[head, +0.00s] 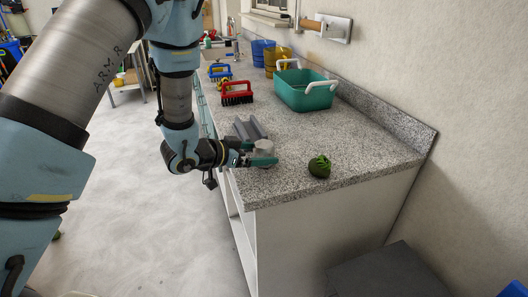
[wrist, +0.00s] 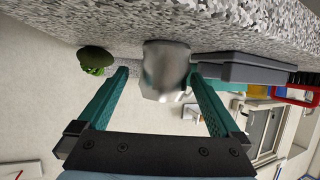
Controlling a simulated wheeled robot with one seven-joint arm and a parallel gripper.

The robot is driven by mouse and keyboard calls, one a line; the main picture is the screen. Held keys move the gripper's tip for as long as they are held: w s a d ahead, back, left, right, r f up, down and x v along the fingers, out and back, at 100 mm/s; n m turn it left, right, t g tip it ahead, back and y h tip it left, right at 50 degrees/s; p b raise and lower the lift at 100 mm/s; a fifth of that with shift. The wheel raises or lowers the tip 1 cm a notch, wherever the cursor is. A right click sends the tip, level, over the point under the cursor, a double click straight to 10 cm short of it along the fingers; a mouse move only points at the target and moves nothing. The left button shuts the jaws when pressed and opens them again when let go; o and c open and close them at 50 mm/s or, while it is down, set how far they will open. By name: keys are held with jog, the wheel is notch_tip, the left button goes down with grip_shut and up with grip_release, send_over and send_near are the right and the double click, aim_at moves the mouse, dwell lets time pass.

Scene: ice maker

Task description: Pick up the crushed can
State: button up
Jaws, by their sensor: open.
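The crushed can (head: 264,147) is a short, dented silver-grey can on the speckled counter, near its front left edge. It also shows in the wrist view (wrist: 165,68), at the top middle. My gripper (head: 250,153) is at the counter's edge beside the can. Its two teal fingers are apart in the wrist view (wrist: 160,77), one on each side of the can. A gap shows between the left finger and the can. The right finger is close to the can; I cannot tell whether it touches. Part of the can is hidden by a finger in the head view.
A grey ridged object (head: 248,129) lies just behind the can. A dark green round item (head: 319,167) sits to the right. Red (head: 237,94) and blue (head: 219,72) brushes, a teal basket (head: 304,91) and the wall stand farther back. The counter around the green item is clear.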

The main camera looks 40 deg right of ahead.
aim_at(270, 151)
jog(key=shift+w+p+x, duration=0.15)
jog(key=shift+p+x, duration=0.45)
jog(key=shift+x, duration=0.6)
jog(key=shift+w+p+x, duration=0.15)
jog(key=shift+p+x, duration=0.4)
jog(key=shift+x, duration=0.6)
jog(key=c, duration=1.3)
